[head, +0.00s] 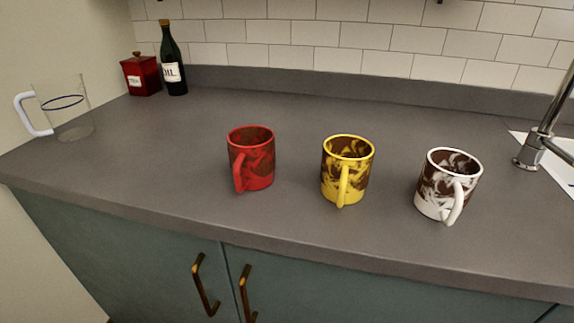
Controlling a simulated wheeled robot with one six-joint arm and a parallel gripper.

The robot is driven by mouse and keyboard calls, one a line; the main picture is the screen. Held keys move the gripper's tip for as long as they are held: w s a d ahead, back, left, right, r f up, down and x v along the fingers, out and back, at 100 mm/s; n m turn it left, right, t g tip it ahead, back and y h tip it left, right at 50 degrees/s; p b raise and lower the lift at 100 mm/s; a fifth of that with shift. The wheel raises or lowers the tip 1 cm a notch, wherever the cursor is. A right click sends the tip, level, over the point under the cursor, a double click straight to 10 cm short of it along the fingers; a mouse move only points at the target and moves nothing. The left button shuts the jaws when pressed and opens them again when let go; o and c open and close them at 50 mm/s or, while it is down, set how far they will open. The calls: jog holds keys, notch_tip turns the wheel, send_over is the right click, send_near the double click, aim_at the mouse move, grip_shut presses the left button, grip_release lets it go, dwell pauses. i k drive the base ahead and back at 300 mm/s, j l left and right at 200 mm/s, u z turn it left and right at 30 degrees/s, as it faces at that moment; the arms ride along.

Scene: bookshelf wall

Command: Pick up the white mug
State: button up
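The white mug (434,190) stands upright on the grey counter at the right of the head view. It has a brown swirled pattern, and its white handle points toward the front and slightly right. A yellow mug (332,185) with a similar brown pattern stands to its left. A red mug (262,170) stands further left. The three mugs are apart from each other in a rough row. My gripper is not in view.
The counter (300,222) is clear around the mugs. A sink with a metal faucet (538,140) is at the right. A glass pitcher (75,115), a red tea canister (140,75) and a dark oil bottle (171,55) stand at the left. A tiled wall closes the back.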

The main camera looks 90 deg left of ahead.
aim_at(448, 178)
jog(key=u, duration=2.55)
